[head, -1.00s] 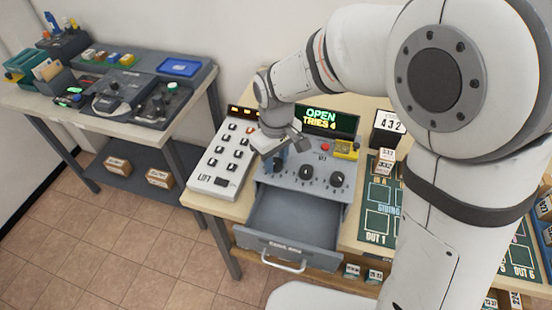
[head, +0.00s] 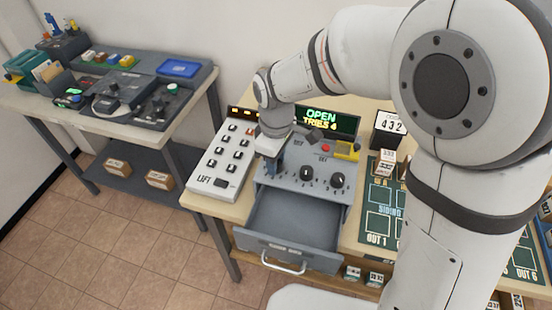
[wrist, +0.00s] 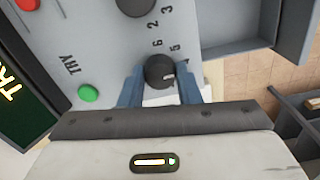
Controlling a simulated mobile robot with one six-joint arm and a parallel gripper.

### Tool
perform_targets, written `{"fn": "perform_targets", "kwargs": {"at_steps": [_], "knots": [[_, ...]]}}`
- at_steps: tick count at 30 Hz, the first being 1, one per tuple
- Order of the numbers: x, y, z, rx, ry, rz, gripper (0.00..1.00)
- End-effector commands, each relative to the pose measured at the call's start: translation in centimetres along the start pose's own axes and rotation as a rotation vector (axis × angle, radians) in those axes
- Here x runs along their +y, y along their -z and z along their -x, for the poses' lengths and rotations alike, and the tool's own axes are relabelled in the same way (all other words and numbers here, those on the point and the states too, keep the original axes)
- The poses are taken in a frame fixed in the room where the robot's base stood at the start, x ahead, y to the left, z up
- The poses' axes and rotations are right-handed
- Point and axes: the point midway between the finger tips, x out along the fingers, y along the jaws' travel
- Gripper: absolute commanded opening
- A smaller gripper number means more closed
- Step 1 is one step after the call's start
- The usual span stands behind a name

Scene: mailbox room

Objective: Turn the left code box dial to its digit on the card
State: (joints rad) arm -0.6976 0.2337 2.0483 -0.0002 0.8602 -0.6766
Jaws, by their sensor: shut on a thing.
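The code box (head: 325,190) is grey, with a row of dark dials and an open drawer below. My gripper (head: 271,160) is at the left dial and hides most of it in the head view. In the wrist view my blue fingers (wrist: 161,88) are closed on both sides of the left dial (wrist: 160,70). Its white pointer mark faces right in that view. Digits are printed around it, partly covered by the fingers, so I cannot tell which one it marks. The card (head: 390,122) reads 432 and stands behind the box to the right.
The middle dial (head: 306,173) and right dial (head: 337,180) are free. A display (head: 328,121) reads OPEN, TRIES 4. The green TRY button (wrist: 88,93) shows in the wrist view. A LIFT keypad (head: 222,160) stands close on the left. The open drawer (head: 290,222) juts forward.

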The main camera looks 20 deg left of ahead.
Motion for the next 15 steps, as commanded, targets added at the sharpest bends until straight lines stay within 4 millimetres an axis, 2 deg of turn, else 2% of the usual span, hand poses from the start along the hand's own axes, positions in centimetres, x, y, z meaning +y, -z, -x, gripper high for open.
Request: {"fn": "perform_targets", "kwargs": {"at_steps": [5,6,13,15], "knots": [[0.03,0.09,0.11,0.003,-0.002,-0.001,0.07],[0.03,0.09,0.11,0.003,-0.002,-0.001,0.33],[0.01,0.05,0.06,0.002,-0.001,-0.001,0.51],[0.01,0.04,0.04,0.001,-0.001,-0.001,0.52]]}}
